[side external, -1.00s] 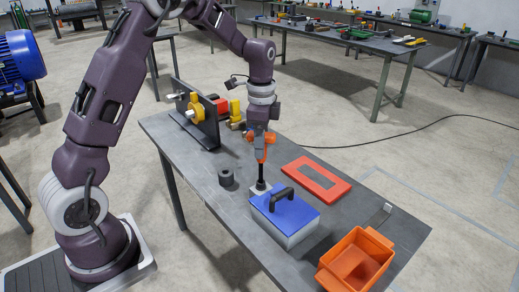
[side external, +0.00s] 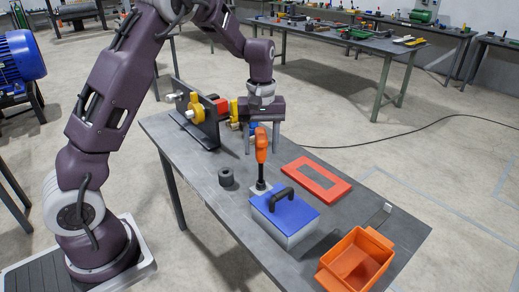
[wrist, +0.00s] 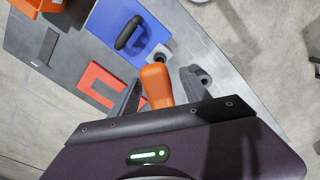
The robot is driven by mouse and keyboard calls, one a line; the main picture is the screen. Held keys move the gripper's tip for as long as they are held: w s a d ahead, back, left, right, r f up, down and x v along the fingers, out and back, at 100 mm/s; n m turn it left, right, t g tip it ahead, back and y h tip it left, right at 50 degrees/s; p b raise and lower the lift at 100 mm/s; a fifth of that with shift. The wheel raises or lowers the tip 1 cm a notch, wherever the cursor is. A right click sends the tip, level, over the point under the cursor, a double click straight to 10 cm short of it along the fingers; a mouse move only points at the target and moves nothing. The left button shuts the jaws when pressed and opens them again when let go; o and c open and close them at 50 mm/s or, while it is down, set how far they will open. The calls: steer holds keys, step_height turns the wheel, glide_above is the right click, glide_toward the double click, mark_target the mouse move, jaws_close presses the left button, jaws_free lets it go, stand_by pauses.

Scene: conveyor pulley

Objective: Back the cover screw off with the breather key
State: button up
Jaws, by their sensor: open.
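The key with the orange handle (side external: 261,146) and dark shaft stands upright, its foot at a small pale block (side external: 259,188) beside the blue-lidded box. I take it to be the breather key. In the wrist view its handle (wrist: 157,86) points up between my fingers. My gripper (side external: 262,150) is open above and around the handle's top, with a finger on each side; it also shows in the wrist view (wrist: 160,78). The fingers look apart from the handle. I cannot make out the cover screw; the key's lower end is too small to read.
The box's blue lid (side external: 298,214) has a black handle. A red-orange frame (side external: 316,182) lies behind it, an orange bin (side external: 356,260) stands at front right, and a dark ring (side external: 226,177) sits left. A plate with yellow pulley parts (side external: 195,115) stands at the back left.

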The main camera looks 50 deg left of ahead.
mark_target(261, 133)
step_height(261, 133, up, 5)
steer(key=shift+r, duration=0.5)
